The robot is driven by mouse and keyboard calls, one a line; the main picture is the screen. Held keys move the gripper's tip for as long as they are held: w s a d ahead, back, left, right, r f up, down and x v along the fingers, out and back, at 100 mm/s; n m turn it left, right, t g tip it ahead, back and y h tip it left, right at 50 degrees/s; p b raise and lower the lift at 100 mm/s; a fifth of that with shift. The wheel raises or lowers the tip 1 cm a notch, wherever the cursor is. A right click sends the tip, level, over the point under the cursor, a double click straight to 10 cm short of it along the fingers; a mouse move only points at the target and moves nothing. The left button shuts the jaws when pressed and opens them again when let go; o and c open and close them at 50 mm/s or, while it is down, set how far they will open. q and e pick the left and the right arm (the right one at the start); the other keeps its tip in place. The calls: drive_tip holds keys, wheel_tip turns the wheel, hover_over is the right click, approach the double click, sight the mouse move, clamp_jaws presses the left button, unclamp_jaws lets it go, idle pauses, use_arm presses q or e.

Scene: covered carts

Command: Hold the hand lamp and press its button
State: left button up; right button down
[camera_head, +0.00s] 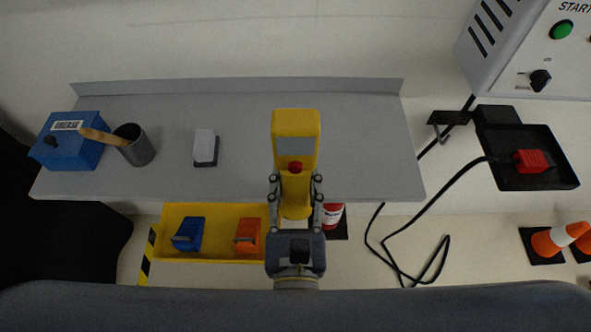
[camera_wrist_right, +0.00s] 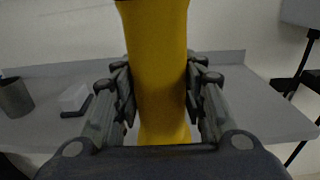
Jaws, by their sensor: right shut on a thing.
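The yellow hand lamp (camera_head: 295,125) is upright in the head view, in front of the grey table. It has a grey panel on its upper part and a red button (camera_head: 295,167) below that. My right gripper (camera_head: 295,190) is shut around the lamp's handle, below the button. In the right wrist view the yellow handle (camera_wrist_right: 160,85) stands between both fingers of my right gripper (camera_wrist_right: 160,95), with the lamp's top cut off by the frame edge. No finger rests on the button. My left gripper is not in view.
The grey table (camera_head: 365,150) holds a blue box (camera_head: 80,150), a dark cup (camera_head: 140,152) with a wooden handle and a white-and-dark block (camera_head: 205,147). A yellow bin (camera_head: 215,220) is below. A black tray (camera_head: 510,175) with a red plug and cable is at right.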

sight(296, 209)
drive_tip(key=shift+f, duration=0.1)
idle(0.3)
drive_tip(key=shift+f+b, duration=2.3)
drive_tip(key=shift+f, duration=0.05)
drive_tip(key=shift+f, duration=0.1)
